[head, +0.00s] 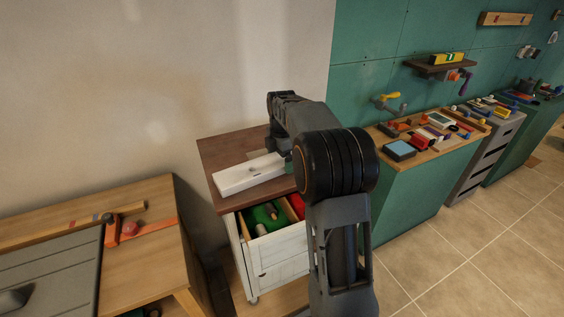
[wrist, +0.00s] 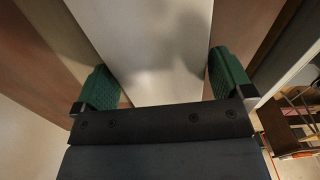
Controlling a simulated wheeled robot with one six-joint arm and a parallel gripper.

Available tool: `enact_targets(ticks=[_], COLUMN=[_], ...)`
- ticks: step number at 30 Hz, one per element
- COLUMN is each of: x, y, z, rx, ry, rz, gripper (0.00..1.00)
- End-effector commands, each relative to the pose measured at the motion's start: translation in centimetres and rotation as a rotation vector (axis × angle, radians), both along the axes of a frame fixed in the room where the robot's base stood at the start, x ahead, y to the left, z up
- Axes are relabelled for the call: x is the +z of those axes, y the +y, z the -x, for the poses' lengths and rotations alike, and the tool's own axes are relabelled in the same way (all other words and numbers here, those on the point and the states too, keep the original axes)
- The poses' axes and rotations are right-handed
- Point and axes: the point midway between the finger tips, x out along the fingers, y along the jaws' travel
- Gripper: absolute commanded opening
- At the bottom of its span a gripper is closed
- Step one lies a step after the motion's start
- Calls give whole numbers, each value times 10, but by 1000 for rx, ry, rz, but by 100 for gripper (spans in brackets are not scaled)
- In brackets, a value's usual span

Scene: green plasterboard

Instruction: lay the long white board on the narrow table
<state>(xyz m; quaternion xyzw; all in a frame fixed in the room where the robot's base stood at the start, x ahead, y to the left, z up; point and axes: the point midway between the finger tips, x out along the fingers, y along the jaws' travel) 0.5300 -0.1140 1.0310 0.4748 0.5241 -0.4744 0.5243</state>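The long white board (head: 248,175) lies flat at, or just above, the brown top of a white drawer cabinet (head: 222,148). Its right end runs under my gripper (head: 288,162), which is mostly hidden behind my arm. In the wrist view the board (wrist: 155,45) fills the space between the green fingers of my gripper (wrist: 164,80). No piece is clearly marked out as the narrow table; a wooden table (head: 150,265) stands at the lower left.
The wooden table carries a long wooden strip, an orange clamp-like tool (head: 112,232) and a grey slatted panel (head: 50,270). The cabinet's open drawer (head: 275,228) holds green and red things. A tool-covered green bench (head: 425,175) stands right. Tiled floor (head: 470,240) is clear at lower right.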

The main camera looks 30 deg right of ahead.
Motion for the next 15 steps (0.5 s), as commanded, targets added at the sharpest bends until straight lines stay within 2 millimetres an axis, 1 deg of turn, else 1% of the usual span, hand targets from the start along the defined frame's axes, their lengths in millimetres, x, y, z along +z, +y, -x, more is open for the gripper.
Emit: enact_targets(ticks=[1,2,15], x=[0,0,0], y=[0,0,0], z=[0,0,0], rx=[0,0,0], ry=[0,0,0], rz=[0,0,0], gripper=[93,90,48])
